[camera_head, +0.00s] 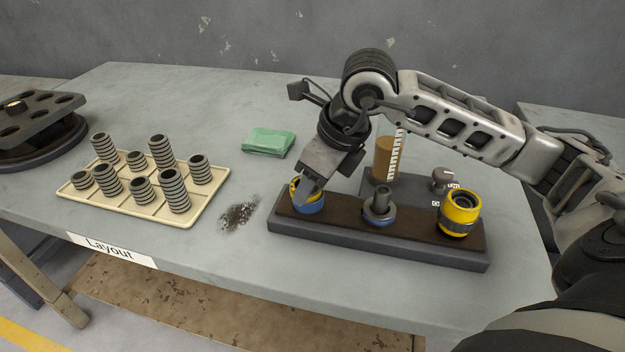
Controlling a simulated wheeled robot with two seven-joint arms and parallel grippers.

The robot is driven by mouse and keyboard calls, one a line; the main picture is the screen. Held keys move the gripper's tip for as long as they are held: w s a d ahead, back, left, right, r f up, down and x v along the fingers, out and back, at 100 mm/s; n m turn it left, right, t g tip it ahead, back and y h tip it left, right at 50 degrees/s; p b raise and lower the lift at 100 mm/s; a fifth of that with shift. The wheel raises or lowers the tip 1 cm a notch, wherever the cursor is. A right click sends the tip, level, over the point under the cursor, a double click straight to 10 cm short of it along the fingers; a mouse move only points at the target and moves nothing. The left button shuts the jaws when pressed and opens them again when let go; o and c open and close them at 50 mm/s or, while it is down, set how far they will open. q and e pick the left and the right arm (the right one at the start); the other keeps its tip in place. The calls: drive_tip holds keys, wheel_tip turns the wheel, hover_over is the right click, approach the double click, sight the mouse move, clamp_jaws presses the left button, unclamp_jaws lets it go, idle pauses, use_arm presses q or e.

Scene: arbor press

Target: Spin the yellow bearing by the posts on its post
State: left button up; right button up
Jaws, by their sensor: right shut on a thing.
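A dark board (420,242) near the front right of the table bears three posts in a row. At the left post a yellow bearing (293,188) sits on a blue ring (308,207). My right gripper (307,192) reaches down from above and is shut on this bearing, hiding most of it. The middle post (379,203) is bare grey metal with a blue ring at its foot. Another yellow bearing (459,213) with a dark bore sits at the right end of the board. My left gripper is not in view.
A cream tray (140,209) holds several ribbed grey stacks on the left. Dark shavings (237,215) lie between tray and board. A green cloth (268,142) lies behind. A brown cylinder with a scale (384,160) and a small knob (441,180) stand behind the board.

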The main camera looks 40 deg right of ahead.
drive_tip(key=o, duration=1.1)
drive_tip(key=shift+a+f, duration=0.1)
drive_tip(key=shift+f, duration=0.1)
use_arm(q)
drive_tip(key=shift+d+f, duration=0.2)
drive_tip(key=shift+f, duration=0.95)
use_arm(e)
drive_tip(key=shift+o, duration=0.2)
drive_tip(key=shift+s+d+r, duration=0.15)
drive_tip(key=shift+d+r, duration=0.05)
drive_tip(key=shift+r, duration=0.5)
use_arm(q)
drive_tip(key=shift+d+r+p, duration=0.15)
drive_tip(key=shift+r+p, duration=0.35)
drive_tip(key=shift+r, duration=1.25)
use_arm(e)
drive_tip(key=v, duration=1.4)
drive_tip(key=shift+s+r, duration=0.15)
drive_tip(key=shift+r, duration=0.25)
